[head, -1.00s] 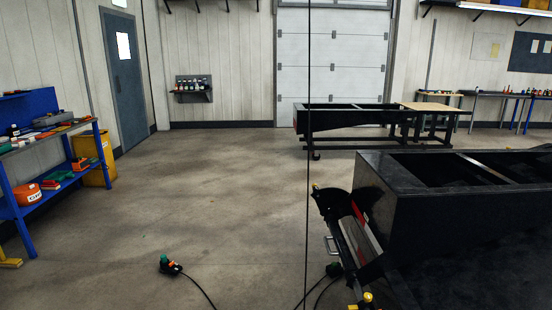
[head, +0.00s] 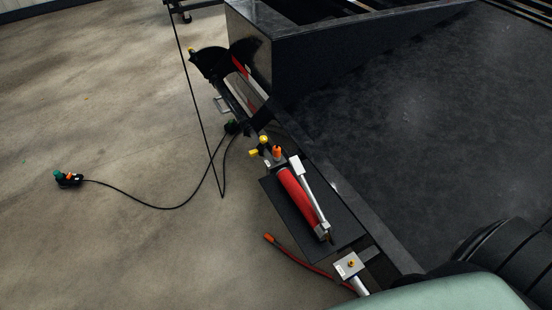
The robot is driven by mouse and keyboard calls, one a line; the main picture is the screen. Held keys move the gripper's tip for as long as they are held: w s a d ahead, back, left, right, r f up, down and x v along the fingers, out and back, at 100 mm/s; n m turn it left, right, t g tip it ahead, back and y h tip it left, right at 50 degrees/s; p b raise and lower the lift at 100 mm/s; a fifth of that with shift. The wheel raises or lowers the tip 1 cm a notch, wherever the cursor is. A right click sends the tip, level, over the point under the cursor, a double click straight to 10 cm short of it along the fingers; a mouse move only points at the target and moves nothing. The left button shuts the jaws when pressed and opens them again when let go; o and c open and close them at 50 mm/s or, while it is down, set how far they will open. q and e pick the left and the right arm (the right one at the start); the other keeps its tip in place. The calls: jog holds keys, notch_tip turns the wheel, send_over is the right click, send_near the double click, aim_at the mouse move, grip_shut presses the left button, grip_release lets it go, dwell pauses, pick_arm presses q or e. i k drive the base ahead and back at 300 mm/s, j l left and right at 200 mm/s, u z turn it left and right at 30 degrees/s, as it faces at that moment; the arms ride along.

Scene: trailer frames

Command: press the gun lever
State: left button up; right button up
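A red grease gun (head: 297,194) lies on a dark plate (head: 342,222) beside the black trailer frame, right of centre in the head view. Its silver lever (head: 311,193) runs alongside the red barrel, with a light block at its upper end. I cannot tell how far the lever stands from the barrel. Yellow and orange fittings (head: 264,140) sit near the gun's upper end.
The black trailer frame (head: 430,110) fills the right side. A black cable (head: 150,207) runs across the floor to a small green-and-orange device (head: 68,179). The concrete floor at left is mostly clear.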

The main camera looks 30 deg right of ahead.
aim_at(296, 164)
jog(key=z, duration=1.1)
